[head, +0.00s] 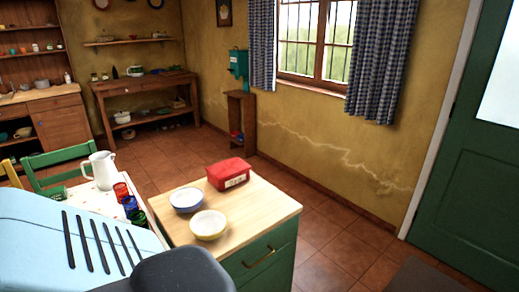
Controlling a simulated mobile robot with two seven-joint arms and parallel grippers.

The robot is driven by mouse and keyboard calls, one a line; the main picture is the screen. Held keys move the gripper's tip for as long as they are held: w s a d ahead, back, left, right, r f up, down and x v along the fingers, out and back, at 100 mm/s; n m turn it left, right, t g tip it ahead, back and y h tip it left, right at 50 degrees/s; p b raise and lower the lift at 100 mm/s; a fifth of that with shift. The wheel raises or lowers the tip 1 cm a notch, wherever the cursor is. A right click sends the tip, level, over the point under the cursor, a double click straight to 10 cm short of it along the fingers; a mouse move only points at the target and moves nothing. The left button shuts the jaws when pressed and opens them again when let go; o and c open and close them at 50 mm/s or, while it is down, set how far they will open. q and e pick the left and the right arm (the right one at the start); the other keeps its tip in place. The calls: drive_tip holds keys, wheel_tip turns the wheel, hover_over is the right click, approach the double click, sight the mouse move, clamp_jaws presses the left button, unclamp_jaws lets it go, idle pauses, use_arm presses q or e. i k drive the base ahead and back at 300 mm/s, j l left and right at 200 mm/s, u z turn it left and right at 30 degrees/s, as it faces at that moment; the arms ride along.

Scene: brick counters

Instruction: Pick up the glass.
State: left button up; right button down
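Several small coloured glasses stand in a row on a table with a white top (85,195) at the left. One is a red glass (121,190), one a blue glass (130,204) and one a green glass (138,217). I cannot tell which one is the task's glass. The nearer part of this table is hidden by the foreground. Neither of my grippers is in view.
A white pitcher (102,168) stands beside the glasses. A green cabinet with a wooden top (262,208) holds a blue bowl (187,200), a yellow bowl (208,225) and a red box (230,174). A green chair (62,158) stands behind the table. Tiled floor (335,225) is open at the right.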

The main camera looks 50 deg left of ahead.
sight(140, 223)
drive_tip(key=u, duration=1.2)
